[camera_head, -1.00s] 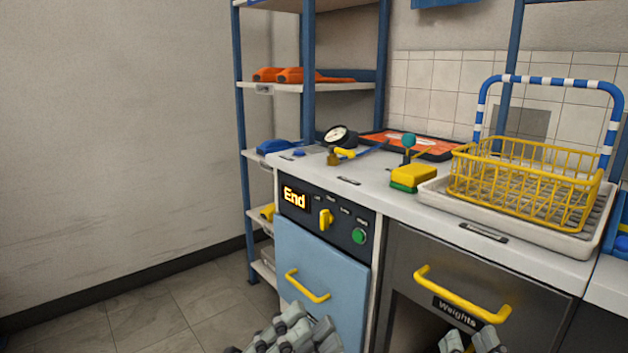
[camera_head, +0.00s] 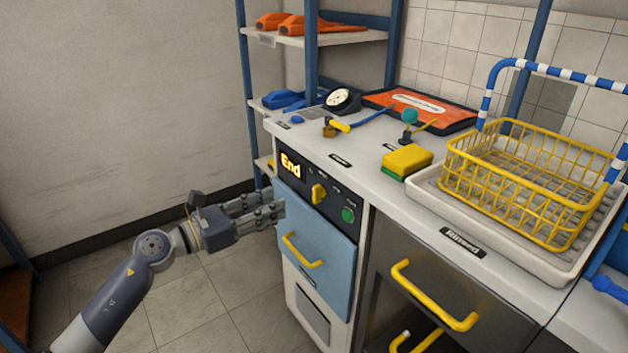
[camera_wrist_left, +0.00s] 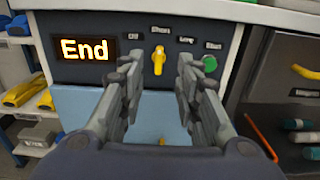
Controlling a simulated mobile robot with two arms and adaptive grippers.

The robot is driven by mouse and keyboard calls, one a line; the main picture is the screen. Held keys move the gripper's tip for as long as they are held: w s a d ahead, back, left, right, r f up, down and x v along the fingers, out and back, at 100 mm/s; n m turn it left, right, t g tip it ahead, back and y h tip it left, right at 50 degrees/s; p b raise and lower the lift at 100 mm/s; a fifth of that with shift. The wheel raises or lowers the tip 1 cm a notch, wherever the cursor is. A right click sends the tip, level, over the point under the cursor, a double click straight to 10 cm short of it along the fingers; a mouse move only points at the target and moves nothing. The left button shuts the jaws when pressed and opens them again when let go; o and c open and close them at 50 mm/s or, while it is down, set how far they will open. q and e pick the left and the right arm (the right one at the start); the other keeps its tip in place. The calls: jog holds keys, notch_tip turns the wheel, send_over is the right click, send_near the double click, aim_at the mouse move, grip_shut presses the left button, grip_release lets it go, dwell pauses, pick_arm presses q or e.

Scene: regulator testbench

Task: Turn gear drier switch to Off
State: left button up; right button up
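The gear drier's dark control panel (camera_head: 330,199) has a display lit "End" (camera_head: 290,166), a yellow switch knob (camera_head: 318,194) and a green button (camera_head: 348,215). In the left wrist view the yellow switch (camera_wrist_left: 159,60) stands upright, below the label "Short"; "Off" is to its left and "Long" to its right. The green button (camera_wrist_left: 209,64) is at the right. My left gripper (camera_head: 281,208) is in front of the drier, left of the switch. In the left wrist view its fingers (camera_wrist_left: 157,85) are open and empty, apart from the switch. My right gripper is out of view.
The blue drier door (camera_head: 315,245) has a yellow handle (camera_head: 301,250). On the worktop are a sponge (camera_head: 408,158), a gauge (camera_head: 342,100) and a yellow basket (camera_head: 530,180). The shelf rack (camera_head: 315,40) stands behind; floor on the left is clear.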

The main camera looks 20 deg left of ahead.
aim_at(313, 188)
pick_arm(q)
jog(key=x, duration=1)
jog(key=shift+w+d, duration=0.2)
jog(key=shift+w, duration=0.1)
jog(key=shift+c, duration=0.6)
grip_shut()
